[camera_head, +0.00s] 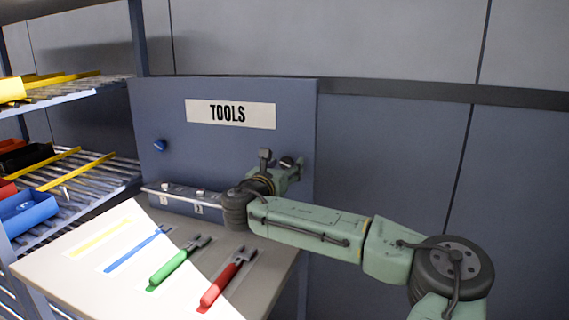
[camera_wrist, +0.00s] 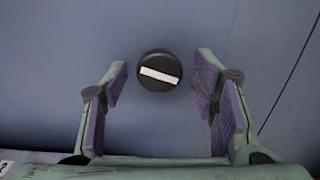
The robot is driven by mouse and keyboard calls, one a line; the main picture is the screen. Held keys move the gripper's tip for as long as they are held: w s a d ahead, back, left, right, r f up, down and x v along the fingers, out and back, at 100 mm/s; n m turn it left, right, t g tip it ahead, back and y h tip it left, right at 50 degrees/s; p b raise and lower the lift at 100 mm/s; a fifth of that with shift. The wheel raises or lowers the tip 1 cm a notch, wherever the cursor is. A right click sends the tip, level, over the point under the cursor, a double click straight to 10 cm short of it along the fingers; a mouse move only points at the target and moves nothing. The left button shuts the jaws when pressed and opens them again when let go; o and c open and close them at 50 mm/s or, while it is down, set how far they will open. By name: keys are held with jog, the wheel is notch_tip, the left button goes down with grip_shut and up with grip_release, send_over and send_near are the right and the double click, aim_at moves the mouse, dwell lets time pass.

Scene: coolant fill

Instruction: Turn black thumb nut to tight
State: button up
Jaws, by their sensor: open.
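The black thumb nut (camera_wrist: 160,71) is a round black knob with a white bar across its face, tilted slightly down to the right. It sits on the blue-grey panel (camera_wrist: 185,25). In the wrist view my gripper (camera_wrist: 165,88) is open, with one purple-padded finger on each side of the nut and a clear gap to both. In the head view my gripper (camera_head: 279,163) is up near the right part of the TOOLS panel (camera_head: 225,145). The nut is hard to tell from the gripper there.
A blue knob (camera_head: 160,145) is on the panel's left side. A bench (camera_head: 65,262) below carries green pliers (camera_head: 178,263) and red pliers (camera_head: 226,282), with yellow and blue outlines beside them. A low rail box (camera_head: 183,200) stands at the panel's foot. Shelves with bins (camera_head: 30,207) are at left.

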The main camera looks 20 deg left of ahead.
jog(key=c, duration=1.2)
jog(key=shift+o, duration=0.2)
jog(key=shift+f+b, duration=0.1)
jog(key=shift+b, duration=0.2)
jog(key=m+b, duration=0.3)
jog(key=m, duration=0.1)
jog(key=m+b, duration=0.3)
jog(key=m, duration=0.1)
jog(key=shift+a+f+b, duration=0.1)
jog(key=shift+f+b, duration=0.1)
jog(key=shift+b, duration=0.2)
jog(key=m+b, duration=0.2)
jog(key=m, duration=0.2)
jog(key=shift+r+m, duration=0.1)
jog(key=shift+m, duration=0.2)
jog(key=shift+r+m+b, duration=0.15)
jog(key=shift+m+b, duration=0.5)
jog(key=shift+m, duration=1.25)
